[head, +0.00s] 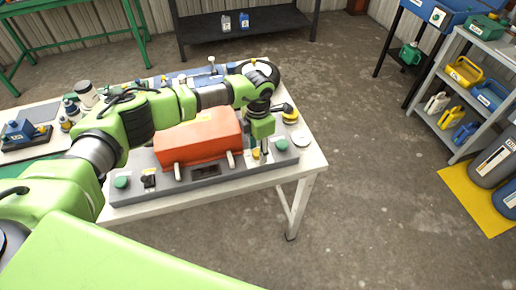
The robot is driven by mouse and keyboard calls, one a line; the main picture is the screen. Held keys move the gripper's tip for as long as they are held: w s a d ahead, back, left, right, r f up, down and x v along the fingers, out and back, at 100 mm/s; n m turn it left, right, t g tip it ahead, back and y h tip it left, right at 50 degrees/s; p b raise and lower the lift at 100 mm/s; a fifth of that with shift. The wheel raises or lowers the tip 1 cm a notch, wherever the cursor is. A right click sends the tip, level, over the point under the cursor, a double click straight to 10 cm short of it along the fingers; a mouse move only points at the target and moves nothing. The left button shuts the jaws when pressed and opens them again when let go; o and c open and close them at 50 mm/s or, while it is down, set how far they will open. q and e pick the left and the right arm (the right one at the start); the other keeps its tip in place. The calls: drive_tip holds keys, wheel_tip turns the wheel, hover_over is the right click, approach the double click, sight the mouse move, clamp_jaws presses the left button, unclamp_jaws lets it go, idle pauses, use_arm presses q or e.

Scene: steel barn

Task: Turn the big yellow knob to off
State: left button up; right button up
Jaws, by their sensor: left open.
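My left arm reaches in from the left over the table. My left gripper (262,153) points down at the right part of the grey panel (218,187), just right of the orange-red housing. It is open. A small yellow part (256,154) shows right at its fingertips, partly hidden; I cannot tell whether they touch it. A larger round yellow piece (290,117) with a black lever sits farther back on the right, clear of the fingers. I cannot tell for sure which of the two is the big yellow knob, nor read any off mark. My right gripper is not in view.
The orange-red housing (198,140) fills the panel's middle. A grey round button (301,140) is at the right. The concrete floor right of the table is clear up to the grey shelf (466,105).

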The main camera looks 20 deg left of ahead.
use_arm(q)
drive_tip(key=c, duration=1.1)
